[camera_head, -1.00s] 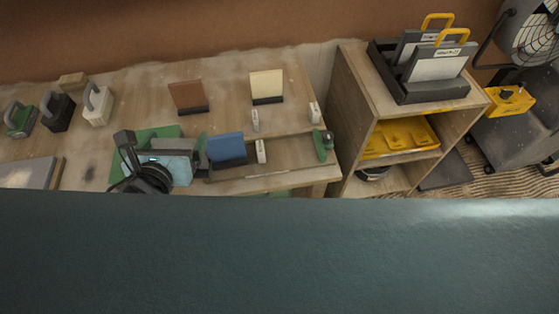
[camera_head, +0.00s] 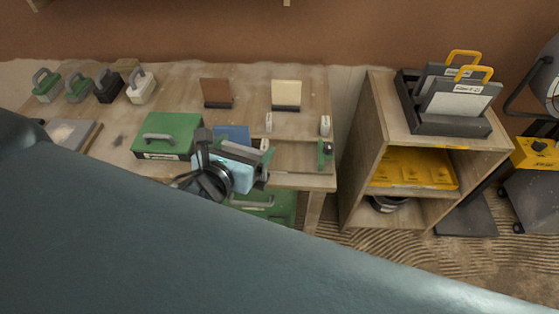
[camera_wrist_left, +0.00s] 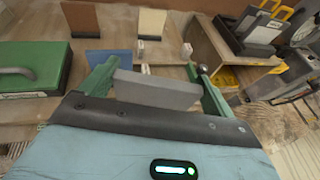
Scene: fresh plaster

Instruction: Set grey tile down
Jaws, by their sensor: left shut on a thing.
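The grey tile (camera_wrist_left: 157,88) shows in the left wrist view as a small flat slab between the green fingers of my left gripper (camera_wrist_left: 153,80). The fingers are shut on it, and it is held up in front of the workbench. In the head view my left gripper (camera_head: 258,165) is over the front of the bench, partly covering the blue tile (camera_head: 231,134); the grey tile is hard to make out there. A brown tile (camera_head: 216,92) and a cream tile (camera_head: 287,93) stand upright in dark bases farther back. My right gripper is not in view.
A green case (camera_head: 168,134) sits left of my left gripper. Several handled blocks (camera_head: 108,86) line the bench's back left. Small pale blocks and a green clamp (camera_head: 325,153) are at the right end. A wooden shelf (camera_head: 363,150) stands to the right, across a gap.

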